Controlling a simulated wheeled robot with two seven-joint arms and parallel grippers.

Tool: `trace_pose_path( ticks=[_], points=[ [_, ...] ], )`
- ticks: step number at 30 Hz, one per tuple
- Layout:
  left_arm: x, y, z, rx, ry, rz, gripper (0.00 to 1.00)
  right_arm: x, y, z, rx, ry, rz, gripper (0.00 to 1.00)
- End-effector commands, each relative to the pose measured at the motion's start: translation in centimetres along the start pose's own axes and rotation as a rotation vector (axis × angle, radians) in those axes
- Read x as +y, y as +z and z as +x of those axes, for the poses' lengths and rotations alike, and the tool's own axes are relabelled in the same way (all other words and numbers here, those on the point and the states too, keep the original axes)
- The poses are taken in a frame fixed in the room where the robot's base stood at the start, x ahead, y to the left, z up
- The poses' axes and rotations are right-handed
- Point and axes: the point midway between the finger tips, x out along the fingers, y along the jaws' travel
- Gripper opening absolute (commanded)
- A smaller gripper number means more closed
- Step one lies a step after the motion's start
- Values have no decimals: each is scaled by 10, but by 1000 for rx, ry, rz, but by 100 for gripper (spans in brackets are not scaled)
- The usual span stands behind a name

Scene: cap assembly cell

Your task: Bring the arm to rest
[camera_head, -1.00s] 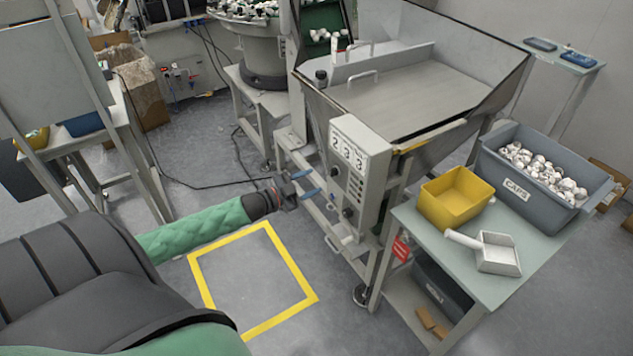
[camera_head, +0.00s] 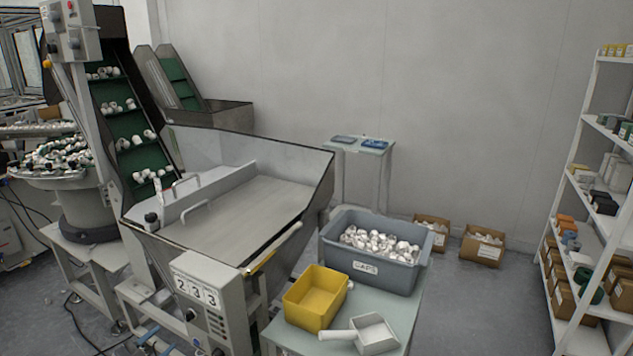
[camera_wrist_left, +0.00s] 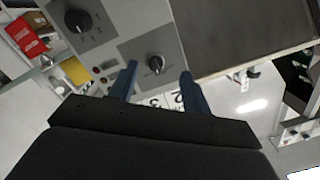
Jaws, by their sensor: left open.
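My left gripper (camera_head: 155,340) shows only in part at the bottom edge of the head view, with its blue fingers beside the control box (camera_head: 205,310) of the hopper machine. In the left wrist view my left gripper (camera_wrist_left: 158,70) has its two blue fingers spread apart with nothing between them. They point at the front of the control box, near a black knob (camera_wrist_left: 156,65). I cannot tell how close they are to the panel. My right gripper is in neither view.
The steel hopper (camera_head: 250,205) stands behind the box. At right, a table (camera_head: 405,310) holds a yellow bin (camera_head: 316,297), a white scoop (camera_head: 372,333) and a grey CAPS crate (camera_head: 375,270). Shelving (camera_head: 590,200) stands far right; floor is free before it.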

Motion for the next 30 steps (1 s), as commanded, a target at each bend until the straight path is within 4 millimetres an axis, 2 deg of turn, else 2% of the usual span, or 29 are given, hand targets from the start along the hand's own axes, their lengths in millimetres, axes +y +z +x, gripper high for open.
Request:
trace_pose_path(
  ticks=[6, 11, 14, 17, 20, 26, 30],
  points=[
    [-3, 50, -8, -308, -17, 28, 49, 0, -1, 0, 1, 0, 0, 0],
    [2, 73, -23, -537, -22, 48, 49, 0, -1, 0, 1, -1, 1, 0],
    [16, 82, -35, -672, -22, 41, 49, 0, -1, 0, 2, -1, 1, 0],
    [40, 88, -51, -806, -16, 19, 49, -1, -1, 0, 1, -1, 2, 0],
    [74, 90, -70, -939, 1, -19, 49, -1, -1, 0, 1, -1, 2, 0],
    [166, 76, -115, -1171, 70, -130, 49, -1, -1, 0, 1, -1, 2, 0],
    [226, 56, -139, -1272, 128, -213, 49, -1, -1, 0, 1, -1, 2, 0]
  ],
)
